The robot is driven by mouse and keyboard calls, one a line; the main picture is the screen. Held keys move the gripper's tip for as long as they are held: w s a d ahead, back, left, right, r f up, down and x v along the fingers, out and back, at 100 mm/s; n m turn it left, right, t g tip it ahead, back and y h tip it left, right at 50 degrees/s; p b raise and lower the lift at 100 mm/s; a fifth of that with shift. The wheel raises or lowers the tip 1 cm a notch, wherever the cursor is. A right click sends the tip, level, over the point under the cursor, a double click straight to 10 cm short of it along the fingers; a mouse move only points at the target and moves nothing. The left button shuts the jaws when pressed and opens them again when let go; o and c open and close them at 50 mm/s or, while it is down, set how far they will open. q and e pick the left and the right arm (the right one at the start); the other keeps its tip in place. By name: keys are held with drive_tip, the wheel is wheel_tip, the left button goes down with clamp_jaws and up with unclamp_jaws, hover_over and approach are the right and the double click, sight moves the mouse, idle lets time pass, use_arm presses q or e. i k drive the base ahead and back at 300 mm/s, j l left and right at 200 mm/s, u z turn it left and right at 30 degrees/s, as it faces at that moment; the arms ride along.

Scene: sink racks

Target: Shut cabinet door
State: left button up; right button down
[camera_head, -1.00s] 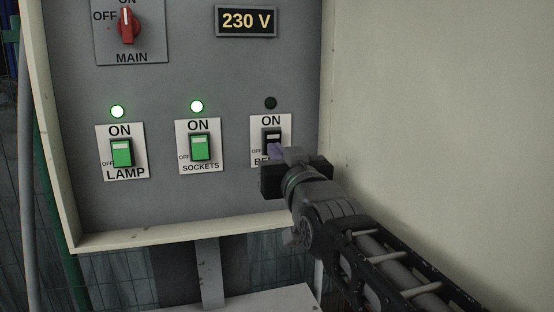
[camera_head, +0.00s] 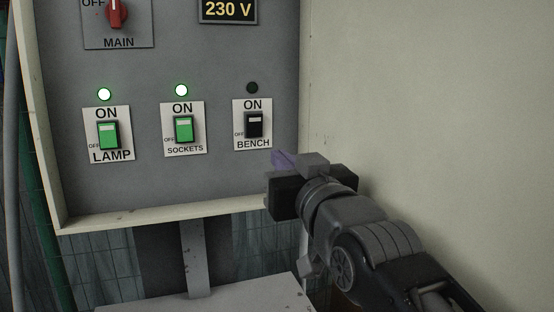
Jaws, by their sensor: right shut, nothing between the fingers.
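The cabinet door (camera_head: 430,110) is the large pale panel on the right, standing open beside the grey cabinet (camera_head: 220,190). My right gripper (camera_head: 281,160) is shut and empty, below the black BENCH switch (camera_head: 254,125) and apart from it. Its arm passes in front of the lower part of the door; I cannot tell whether it touches the door. The door's outer edge is out of view. My left gripper is not in view.
The green LAMP switch (camera_head: 108,135) and green SOCKETS switch (camera_head: 183,129) have lit lamps above them; the BENCH lamp (camera_head: 252,87) is dark. The red MAIN knob (camera_head: 117,13) is at the top. A pale ledge (camera_head: 215,299) lies below the cabinet.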

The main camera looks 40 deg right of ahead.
sight(442, 112)
drive_tip(key=k+j, duration=0.25)
drive_tip(key=k, duration=0.25)
drive_tip(key=k+j, duration=0.25)
drive_tip(key=k, duration=0.2)
